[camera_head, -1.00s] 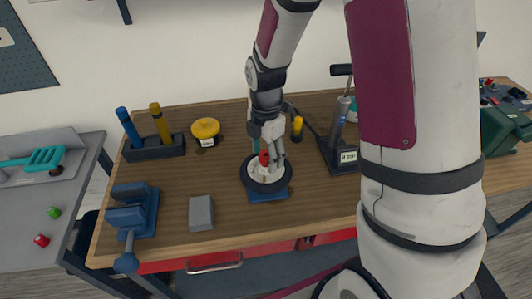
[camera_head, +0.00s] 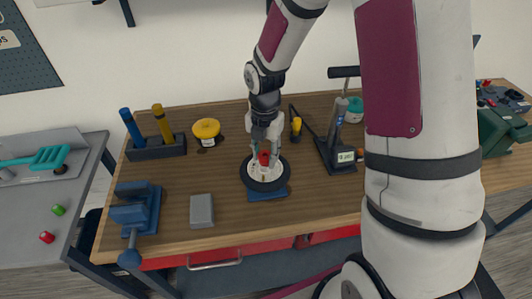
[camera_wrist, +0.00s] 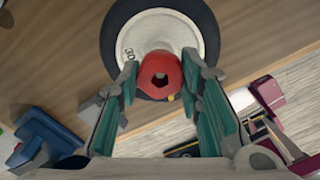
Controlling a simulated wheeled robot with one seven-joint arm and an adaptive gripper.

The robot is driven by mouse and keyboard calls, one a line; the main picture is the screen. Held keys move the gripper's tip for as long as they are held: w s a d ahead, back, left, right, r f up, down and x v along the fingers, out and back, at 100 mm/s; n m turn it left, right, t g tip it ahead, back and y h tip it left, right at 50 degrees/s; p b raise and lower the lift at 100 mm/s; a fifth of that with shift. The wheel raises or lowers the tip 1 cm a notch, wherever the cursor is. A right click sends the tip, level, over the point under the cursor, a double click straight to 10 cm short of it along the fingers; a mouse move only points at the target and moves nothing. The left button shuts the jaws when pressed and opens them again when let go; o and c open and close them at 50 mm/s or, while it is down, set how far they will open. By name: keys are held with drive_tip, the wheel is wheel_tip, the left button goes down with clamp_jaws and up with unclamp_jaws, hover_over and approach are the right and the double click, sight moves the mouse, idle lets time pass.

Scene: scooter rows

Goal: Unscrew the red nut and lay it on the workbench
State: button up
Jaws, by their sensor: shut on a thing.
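The red nut (camera_head: 265,158) sits at the centre of a white hub with a dark tyre, a wheel (camera_head: 251,181) lying flat on a blue stand (camera_head: 268,195). My gripper (camera_head: 265,152) points down from above, with one finger on each side of the nut. In the wrist view the nut (camera_wrist: 160,76) shows a dark hexagonal hole and lies between the teal pads of my gripper (camera_wrist: 160,80), which is shut on it. Whether the nut is clear of the hub cannot be told. The workbench (camera_head: 235,205) has a brown wooden top.
A grey block (camera_head: 201,211) and a blue vise (camera_head: 135,212) are left of the wheel. A yellow round item (camera_head: 207,130) and a dark holder (camera_head: 155,149) stand behind. A pump-like tool (camera_head: 337,150) stands to the right. Bare wood lies between block and wheel.

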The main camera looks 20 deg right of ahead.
drive_tip(key=n+p, duration=0.1)
drive_tip(key=n, duration=0.3)
drive_tip(key=shift+s+p, duration=0.1)
drive_tip(key=shift+p, duration=0.2)
drive_tip(key=n+p, duration=0.1)
drive_tip(key=n, duration=0.3)
drive_tip(key=n+p, duration=0.1)
drive_tip(key=n, duration=0.3)
drive_tip(key=shift+n, duration=0.3)
drive_tip(key=n, duration=0.3)
drive_tip(key=shift+f, duration=0.1)
drive_tip(key=shift+n, duration=0.4)
drive_tip(key=o, duration=1.2)
